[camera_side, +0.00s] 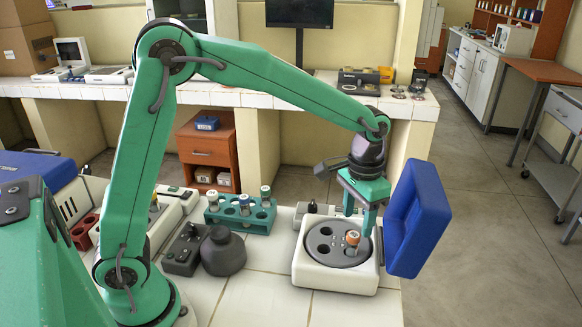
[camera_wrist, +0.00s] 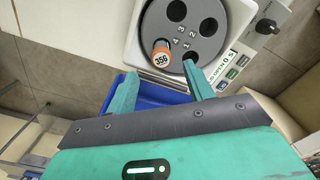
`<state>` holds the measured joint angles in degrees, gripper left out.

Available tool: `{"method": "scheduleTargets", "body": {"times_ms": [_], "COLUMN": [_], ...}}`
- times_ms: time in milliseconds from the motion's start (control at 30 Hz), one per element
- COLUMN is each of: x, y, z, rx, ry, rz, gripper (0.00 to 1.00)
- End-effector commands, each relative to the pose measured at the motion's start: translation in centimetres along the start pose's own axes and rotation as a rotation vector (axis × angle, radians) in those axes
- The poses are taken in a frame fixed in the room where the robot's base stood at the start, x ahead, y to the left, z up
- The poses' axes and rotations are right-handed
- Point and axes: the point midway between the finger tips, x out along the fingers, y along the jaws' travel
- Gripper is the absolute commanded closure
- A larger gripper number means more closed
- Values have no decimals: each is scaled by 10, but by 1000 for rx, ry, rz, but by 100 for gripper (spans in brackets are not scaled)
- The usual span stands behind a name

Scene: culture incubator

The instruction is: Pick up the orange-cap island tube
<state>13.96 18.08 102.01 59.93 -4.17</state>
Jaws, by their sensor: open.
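The orange-cap tube (camera_side: 352,240) stands in a hole of the round grey rotor (camera_side: 325,244) of a white machine (camera_side: 334,277). In the wrist view its orange cap (camera_wrist: 161,46) shows a white top marked 356. My gripper (camera_side: 358,222) is open just above the tube, fingers pointing down. In the wrist view my gripper (camera_wrist: 159,72) has its two fingers apart, with the cap between and slightly beyond their tips. I see no contact with the tube. The tube's lower part is hidden in the rotor.
The machine's blue lid (camera_side: 418,218) stands open close right of my gripper. Other rotor holes look empty. A teal rack (camera_side: 262,222) with several tubes stands left of the machine, behind a dark grey rounded object (camera_side: 223,253). White tiled counter is bare in front.

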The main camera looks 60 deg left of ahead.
Motion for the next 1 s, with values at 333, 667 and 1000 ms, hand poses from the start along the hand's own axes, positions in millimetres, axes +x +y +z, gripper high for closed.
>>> {"method": "scheduleTargets", "body": {"times_ms": [333, 667, 1000], "x": [11, 27, 47], "y": [0, 0, -2], "z": [-1, -1, 0], "rx": [1, 1, 1], "ry": [-2, -1, -4], "rz": [0, 0, 0], "gripper": [48, 48, 48]}}
